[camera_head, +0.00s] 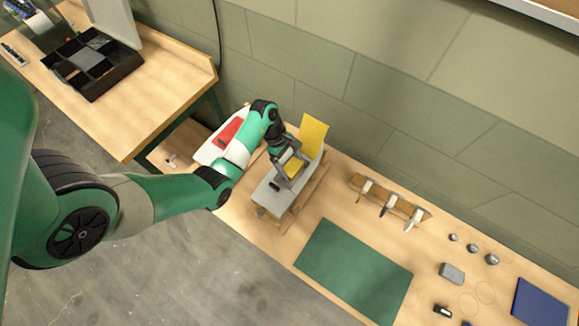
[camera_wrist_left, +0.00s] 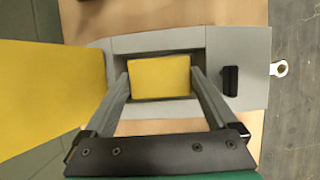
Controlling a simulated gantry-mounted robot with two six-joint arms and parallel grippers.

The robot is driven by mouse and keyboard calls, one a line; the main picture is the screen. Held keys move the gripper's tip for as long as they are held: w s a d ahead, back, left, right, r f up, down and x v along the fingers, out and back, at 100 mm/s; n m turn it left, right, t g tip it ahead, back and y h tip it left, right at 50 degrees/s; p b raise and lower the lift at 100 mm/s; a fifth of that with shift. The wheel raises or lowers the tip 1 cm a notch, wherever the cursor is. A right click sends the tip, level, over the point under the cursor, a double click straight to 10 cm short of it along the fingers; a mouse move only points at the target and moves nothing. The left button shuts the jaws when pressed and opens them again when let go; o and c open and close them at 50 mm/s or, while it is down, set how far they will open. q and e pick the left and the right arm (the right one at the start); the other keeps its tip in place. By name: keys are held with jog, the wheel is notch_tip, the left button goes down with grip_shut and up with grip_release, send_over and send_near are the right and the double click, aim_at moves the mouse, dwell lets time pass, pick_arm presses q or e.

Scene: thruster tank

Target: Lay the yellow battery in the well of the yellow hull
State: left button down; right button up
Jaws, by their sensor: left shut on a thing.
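The yellow battery (camera_wrist_left: 160,77) is a yellow block between the two fingers of my left gripper (camera_wrist_left: 159,85), which is shut on it. In the wrist view the battery lies within the outline of the well (camera_wrist_left: 156,42), a rectangular opening in the hull's grey deck (camera_wrist_left: 252,50). I cannot tell how deep it sits or whether it touches the floor of the well. In the head view my left gripper (camera_head: 287,168) is over the hull (camera_head: 262,195), with the battery partly hidden (camera_head: 294,168). A yellow hatch (camera_head: 313,135) stands raised beside the well. My right gripper is out of view.
A black handle-like piece (camera_wrist_left: 231,80) is on the deck. A green mat (camera_head: 355,270), a tool rack (camera_head: 388,200), a grey block (camera_head: 452,273) and a blue mat (camera_head: 541,303) lie to the right. A white tray with a red item (camera_head: 229,132) is behind my arm.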

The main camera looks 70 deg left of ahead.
aim_at(288, 164)
pick_arm(q)
notch_tip(288, 164, down, 3)
jog(key=shift+f+b, duration=0.2)
jog(key=shift+b, duration=0.1)
jog(key=shift+f+b, duration=0.7)
jog(key=shift+f, duration=1.1)
jog(key=shift+f, duration=0.2)
grip_release()
jog(key=shift+r, duration=0.5)
jog(key=p+v, duration=0.3)
jog(key=v, duration=0.8)
jog(key=shift+s+a+r, duration=0.15)
